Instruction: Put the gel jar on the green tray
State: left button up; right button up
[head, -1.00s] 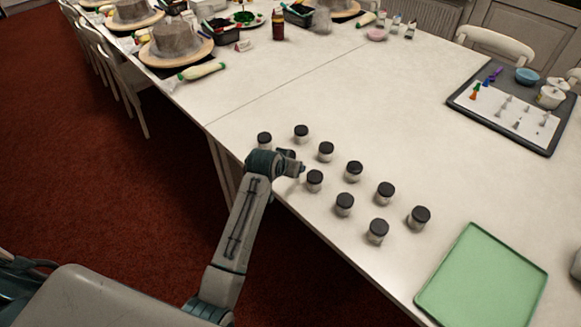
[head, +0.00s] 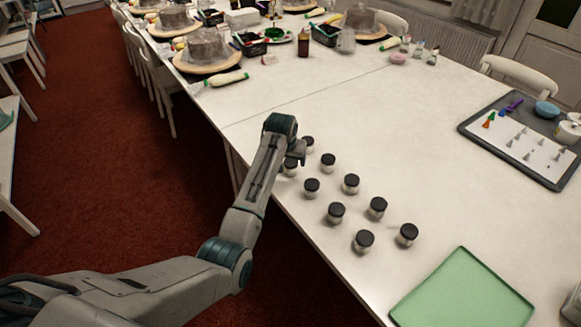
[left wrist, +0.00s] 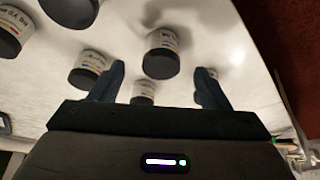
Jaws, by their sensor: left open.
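Several small jars with black lids and pale labels stand upright in a loose group on the white table, such as one (head: 351,184) in the middle. I cannot tell which is the gel jar, since the labels are too small to read. My left gripper (head: 303,152) is open above the far end of the group and partly hides a jar (head: 290,167). In the left wrist view, the open fingers (left wrist: 160,86) have a jar (left wrist: 163,53) and a second jar (left wrist: 143,93) showing between them. The green tray (head: 462,293) lies empty at the front right. My right gripper is out of view.
A dark tray (head: 473,136) with a white sheet, nozzles and bowls lies at the right. Cakes on stands (head: 207,68) and decorating supplies fill the table's far end. The table between is clear. The table's left edge runs close beside the jars.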

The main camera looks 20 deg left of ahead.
aim_at(291, 161)
pick_arm(q)
jog(key=shift+w+f, duration=0.3)
jog(key=shift+f, duration=0.05)
jog(key=x, duration=0.1)
jog(key=p+x, duration=0.1)
jog(key=x, duration=0.1)
jog(key=shift+w+a, duration=0.15)
jog(key=shift+w, duration=0.2)
jog(key=shift+w+f, duration=0.25)
jog(key=shift+f, duration=0.25)
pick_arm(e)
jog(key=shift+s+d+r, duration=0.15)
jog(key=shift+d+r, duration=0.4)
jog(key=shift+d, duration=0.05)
pick_arm(q)
jog(key=c, duration=1.2)
jog(key=shift+o, duration=0.2)
jog(key=shift+r, duration=0.1)
